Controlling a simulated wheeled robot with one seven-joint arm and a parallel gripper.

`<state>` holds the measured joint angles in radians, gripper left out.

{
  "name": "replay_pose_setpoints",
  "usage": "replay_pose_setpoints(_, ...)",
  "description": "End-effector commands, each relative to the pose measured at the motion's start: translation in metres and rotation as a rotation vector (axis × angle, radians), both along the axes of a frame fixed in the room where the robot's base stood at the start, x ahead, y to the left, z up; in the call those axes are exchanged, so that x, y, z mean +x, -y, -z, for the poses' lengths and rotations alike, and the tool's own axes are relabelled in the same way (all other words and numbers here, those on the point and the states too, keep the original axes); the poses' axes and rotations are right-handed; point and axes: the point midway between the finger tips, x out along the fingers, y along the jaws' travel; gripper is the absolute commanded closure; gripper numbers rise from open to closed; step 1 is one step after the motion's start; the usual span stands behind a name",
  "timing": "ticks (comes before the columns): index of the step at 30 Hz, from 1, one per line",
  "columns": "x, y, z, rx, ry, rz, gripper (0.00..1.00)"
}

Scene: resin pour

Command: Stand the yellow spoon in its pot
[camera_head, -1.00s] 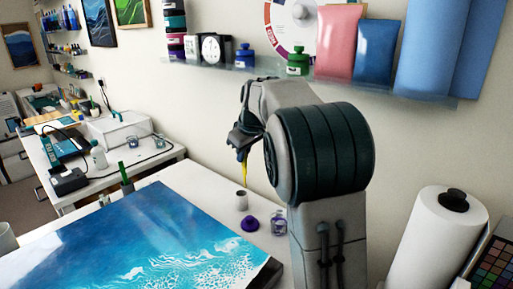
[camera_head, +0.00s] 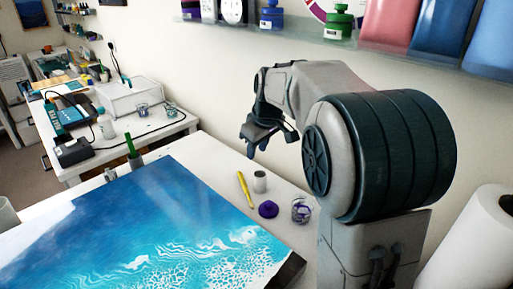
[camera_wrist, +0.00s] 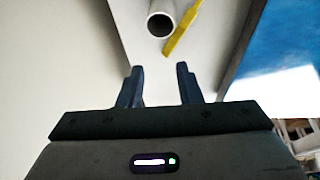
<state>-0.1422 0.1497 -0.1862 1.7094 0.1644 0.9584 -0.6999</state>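The yellow spoon (camera_head: 244,190) is out of the pot, beside its left side in the head view, and looks to be lying on the white table. In the wrist view the spoon (camera_wrist: 183,28) slants close to the pot's right side; I cannot tell if they touch. The small grey pot (camera_head: 260,183) stands upright, and its dark round opening shows in the wrist view (camera_wrist: 160,24). My gripper (camera_head: 257,146) is above and behind the pot. In the wrist view my gripper (camera_wrist: 159,84) is open, with nothing between its fingers.
A purple lid or pot (camera_head: 268,210) and a clear jar with purple contents (camera_head: 301,210) stand near the pot. The large blue resin painting (camera_head: 150,235) fills the front of the table. A shelf (camera_head: 400,55) with jars and pouches runs along the wall.

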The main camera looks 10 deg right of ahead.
Motion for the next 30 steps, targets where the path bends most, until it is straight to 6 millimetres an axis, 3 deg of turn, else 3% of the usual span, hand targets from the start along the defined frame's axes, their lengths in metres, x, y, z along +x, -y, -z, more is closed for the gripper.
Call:
replay_pose_setpoints(18,-0.014,0.010,-0.104,-0.001,-0.022,-0.001,0.68)
replay_pose_setpoints(25,-0.027,0.012,-0.113,0.007,-0.033,0.026,0.68)
replay_pose_setpoints(30,-0.071,0.012,-0.095,0.036,-0.056,0.136,0.68)
